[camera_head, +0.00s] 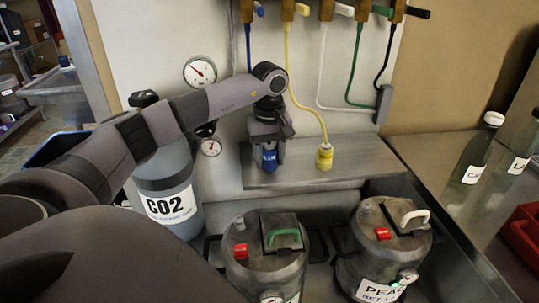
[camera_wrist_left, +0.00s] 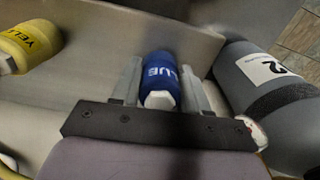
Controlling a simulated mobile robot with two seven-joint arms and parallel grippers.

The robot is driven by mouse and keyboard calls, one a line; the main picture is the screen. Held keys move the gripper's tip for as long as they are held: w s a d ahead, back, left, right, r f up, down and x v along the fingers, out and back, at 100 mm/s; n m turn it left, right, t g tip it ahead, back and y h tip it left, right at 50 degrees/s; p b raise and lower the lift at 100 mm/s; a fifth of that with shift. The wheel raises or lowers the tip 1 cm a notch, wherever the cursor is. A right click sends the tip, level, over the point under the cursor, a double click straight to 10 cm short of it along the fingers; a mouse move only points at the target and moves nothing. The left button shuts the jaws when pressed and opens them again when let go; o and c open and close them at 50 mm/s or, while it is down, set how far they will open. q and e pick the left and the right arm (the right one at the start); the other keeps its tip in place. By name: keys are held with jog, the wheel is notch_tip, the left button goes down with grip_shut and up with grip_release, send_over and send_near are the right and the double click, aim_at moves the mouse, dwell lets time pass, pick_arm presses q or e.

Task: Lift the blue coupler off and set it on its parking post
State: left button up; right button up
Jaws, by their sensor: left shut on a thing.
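My right gripper is not in view.
A grey CO2 cylinder (camera_head: 168,190) stands at left below my arm. Two lidded steel kegs (camera_head: 262,270) (camera_head: 352,262) stand in front. The steel ledge (camera_head: 365,160) is clear at right. Bottles (camera_head: 480,150) stand farther right.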

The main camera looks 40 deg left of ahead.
aim_at(269, 147)
pick_arm(q)
jog(key=shift+f, duration=0.55)
dwell(0.9)
jog(key=o, duration=1.8)
jog(key=shift+o, duration=0.2)
jog(key=shift+r, duration=0.1)
jog(key=shift+r+p, duration=2.1)
jog(key=shift+r, duration=0.55)
jog(key=shift+r+p, duration=0.5)
jog(key=shift+r, duration=0.55)
